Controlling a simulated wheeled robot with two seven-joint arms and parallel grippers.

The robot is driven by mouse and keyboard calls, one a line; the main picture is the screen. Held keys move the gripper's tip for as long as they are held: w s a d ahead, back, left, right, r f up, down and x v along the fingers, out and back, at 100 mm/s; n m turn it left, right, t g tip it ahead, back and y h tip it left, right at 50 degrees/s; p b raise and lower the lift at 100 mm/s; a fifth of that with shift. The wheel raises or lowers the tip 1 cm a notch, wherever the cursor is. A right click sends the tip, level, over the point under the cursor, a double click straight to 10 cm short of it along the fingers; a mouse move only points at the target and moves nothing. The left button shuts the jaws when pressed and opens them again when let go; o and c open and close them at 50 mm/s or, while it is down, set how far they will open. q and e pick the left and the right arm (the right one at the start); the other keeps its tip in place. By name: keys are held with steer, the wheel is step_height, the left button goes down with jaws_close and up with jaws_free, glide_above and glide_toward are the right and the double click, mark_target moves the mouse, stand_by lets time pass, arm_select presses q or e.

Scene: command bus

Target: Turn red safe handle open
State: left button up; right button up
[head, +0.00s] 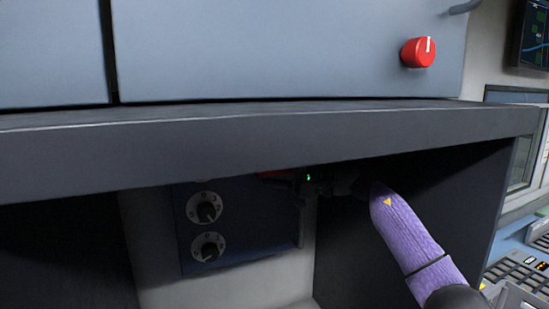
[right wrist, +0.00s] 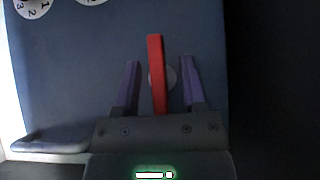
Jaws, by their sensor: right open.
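The red safe handle (right wrist: 157,75) stands out in front of a round grey base on the blue safe door (right wrist: 75,75) in the right wrist view. My right gripper (right wrist: 158,82) is open, with one purple finger on each side of the handle and a visible gap on both sides. In the head view a small part of the red handle (head: 277,174) shows under the shelf edge, beside my dark right gripper (head: 305,178). The blue safe (head: 235,262) is partly hidden by the shelf. My left gripper is not in view.
Two numbered dials (head: 206,208) (head: 208,248) are on the safe's front. A thick grey shelf (head: 250,145) hangs over my right arm. A red knob (head: 418,52) is on the cabinet above. A dark side panel (head: 450,190) stands right of the safe.

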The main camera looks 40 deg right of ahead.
steer(key=shift+f, duration=0.1)
steer(key=shift+c, duration=0.4)
jaws_close()
